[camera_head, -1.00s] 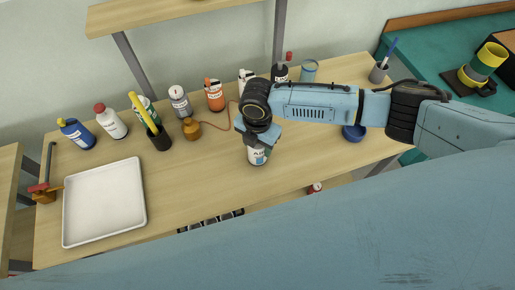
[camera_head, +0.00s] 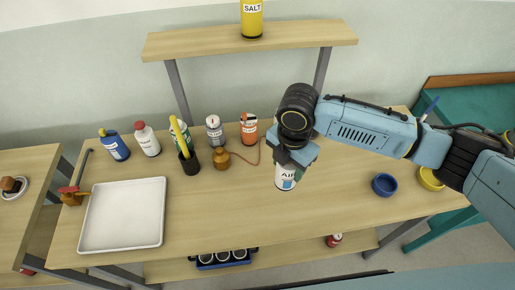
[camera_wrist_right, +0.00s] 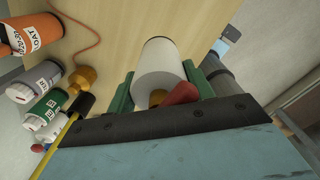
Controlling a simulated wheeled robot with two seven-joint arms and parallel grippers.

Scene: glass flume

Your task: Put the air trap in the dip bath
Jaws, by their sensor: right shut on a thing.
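The air trap (camera_head: 285,179) is a white cylinder with a label reading "AIR". My right gripper (camera_head: 291,160) is shut on it from above, mid-table, with the trap roughly upright. In the right wrist view the white air trap (camera_wrist_right: 161,68) sits between the green fingers, with a red and a brown part near the palm. I cannot tell whether its base touches the table. No label marks the dip bath; a shallow white tray (camera_head: 122,238) lies at the table's left. My left gripper is out of view.
A blue bowl (camera_head: 384,185) and yellow bowl (camera_head: 430,180) are at right. The table between tray and air trap is mostly clear.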

